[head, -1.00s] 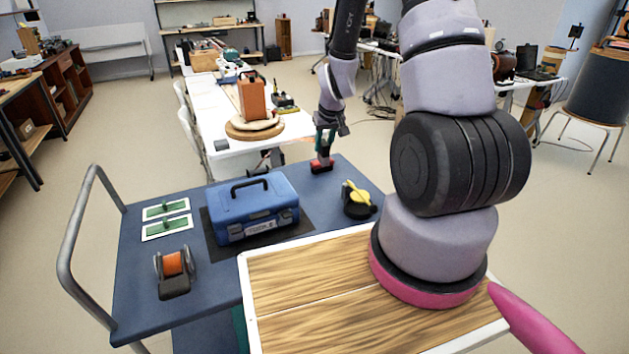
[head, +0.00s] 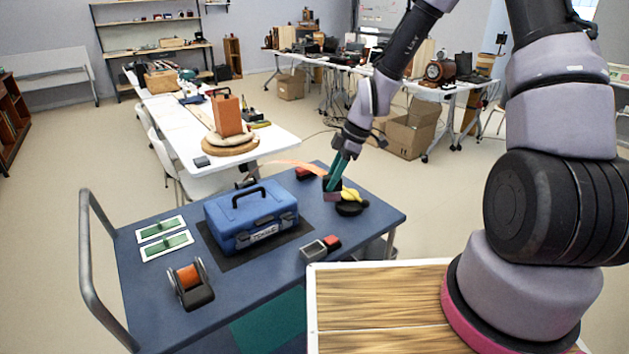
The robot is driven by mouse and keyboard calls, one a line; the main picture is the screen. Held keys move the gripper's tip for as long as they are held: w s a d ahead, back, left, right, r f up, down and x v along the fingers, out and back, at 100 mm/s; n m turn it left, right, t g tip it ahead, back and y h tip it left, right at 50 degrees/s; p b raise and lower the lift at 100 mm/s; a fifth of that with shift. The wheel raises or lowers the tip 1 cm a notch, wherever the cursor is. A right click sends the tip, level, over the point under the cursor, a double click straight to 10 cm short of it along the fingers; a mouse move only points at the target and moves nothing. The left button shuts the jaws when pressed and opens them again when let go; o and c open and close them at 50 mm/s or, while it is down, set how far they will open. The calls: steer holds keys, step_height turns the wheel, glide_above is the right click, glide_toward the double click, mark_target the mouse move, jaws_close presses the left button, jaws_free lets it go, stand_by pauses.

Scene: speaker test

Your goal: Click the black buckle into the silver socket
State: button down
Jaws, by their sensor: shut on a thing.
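My gripper (head: 333,190) is above the far right part of the blue cart top. It is shut on a small dark piece, which I take to be the black buckle; the fingers hide most of it. A thin orange strap runs from behind the toolbox towards the gripper. The silver socket (head: 313,250) is a small grey-rimmed block with a dark middle, lying near the cart's front right edge. A red part (head: 332,241) sits at its right end. My gripper is apart from the socket, farther back and slightly right.
A blue toolbox (head: 250,220) stands on a dark mat left of the socket. A yellow and black item (head: 350,205) lies close to my gripper. A small red item (head: 304,174) is behind. An orange tape reel (head: 190,283) and two green-and-white pieces (head: 163,238) lie left.

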steer(key=s+a+r+n+g+h, duration=0.1)
steer(key=s+a+r+n+g, duration=0.1)
steer(key=s+a+n, duration=0.3)
step_height(320, 180, down, 16)
steer(key=w+n, duration=0.1)
stand_by(0.9)
steer(key=shift+f, duration=1.6)
stand_by(1.5)
steer(key=c, duration=0.5)
jaws_free()
steer(key=shift+r, duration=4.05)
